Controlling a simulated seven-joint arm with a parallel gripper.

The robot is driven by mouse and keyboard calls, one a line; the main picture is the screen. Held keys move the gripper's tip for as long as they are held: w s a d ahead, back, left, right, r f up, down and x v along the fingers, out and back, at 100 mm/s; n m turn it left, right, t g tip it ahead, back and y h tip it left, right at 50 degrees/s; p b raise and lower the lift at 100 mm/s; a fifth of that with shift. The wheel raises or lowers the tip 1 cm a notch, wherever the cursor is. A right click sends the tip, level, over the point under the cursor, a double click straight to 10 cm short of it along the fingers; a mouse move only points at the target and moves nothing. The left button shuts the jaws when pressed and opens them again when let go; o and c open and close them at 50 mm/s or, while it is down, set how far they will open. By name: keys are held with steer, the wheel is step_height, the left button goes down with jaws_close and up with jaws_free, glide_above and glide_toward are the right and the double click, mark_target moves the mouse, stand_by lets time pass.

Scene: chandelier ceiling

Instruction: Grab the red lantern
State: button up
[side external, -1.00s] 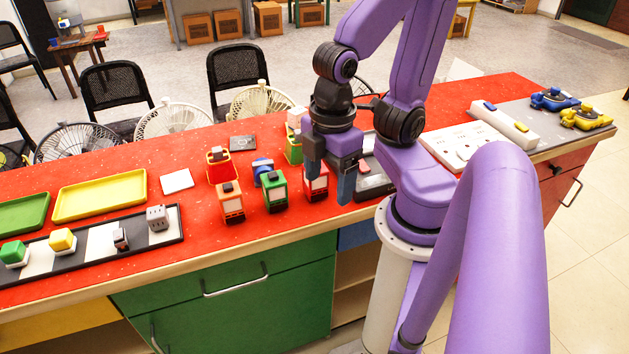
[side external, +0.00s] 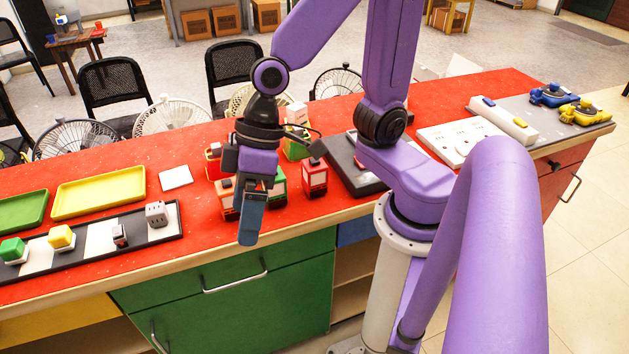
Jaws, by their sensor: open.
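The red lantern (side external: 314,178) stands upright on the red counter, with a pale window and a dark top. It is unobstructed, right of the green lantern (side external: 278,188). My gripper (side external: 250,222) is open and empty, pointing down to the left of the red lantern and apart from it. In the picture its fingers cover part of the orange lantern (side external: 228,205) and part of the green lantern. The gap between the fingers is hard to see from this side.
A red and yellow object (side external: 213,165) and a green and yellow object (side external: 295,148) stand behind the lanterns. A dark tray (side external: 350,175) lies right of the red lantern. A white tile (side external: 175,177) and a yellow tray (side external: 100,194) lie left. The front counter edge runs close below.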

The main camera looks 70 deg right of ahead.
steer(key=w+a+f+m+t, duration=0.1)
steer(key=w+a+m+t, duration=0.3)
steer(key=w, duration=0.6)
steer(key=w+a+m+t, duration=0.1)
steer(key=w+m+t, duration=0.2)
steer(key=w+m, duration=0.55)
steer(key=w+d+f+m+t+h, duration=0.2)
steer(key=w+d+m+h, duration=0.3)
steer(key=w, duration=0.3)
steer(key=s+d+f+m+g+h, duration=0.1)
steer(key=s+d+m+g+h, duration=0.2)
steer(key=d+h, duration=0.1)
steer(key=s+d+f+m+g+h, duration=0.2)
steer(key=s+d+m+g+h, duration=0.1)
steer(key=d, duration=0.3)
steer(key=s+d+f+m+g+h, duration=0.1)
steer(key=s+d+m+g+h, duration=0.2)
steer(key=d+h, duration=0.1)
steer(key=shift+d+f+m+h, duration=0.3)
steer(key=shift+d+f, duration=0.1)
steer(key=shift+d, duration=0.15)
steer(key=s+m+g, duration=0.3)
steer(key=s+g, duration=0.3)
steer(key=s, duration=0.1)
glide_toward(310, 162)
steer(key=shift+h, duration=0.4)
steer(key=x, duration=0.9)
steer(key=shift+s+a+f, duration=0.2)
steer(key=shift+a, duration=0.05)
jaws_close()
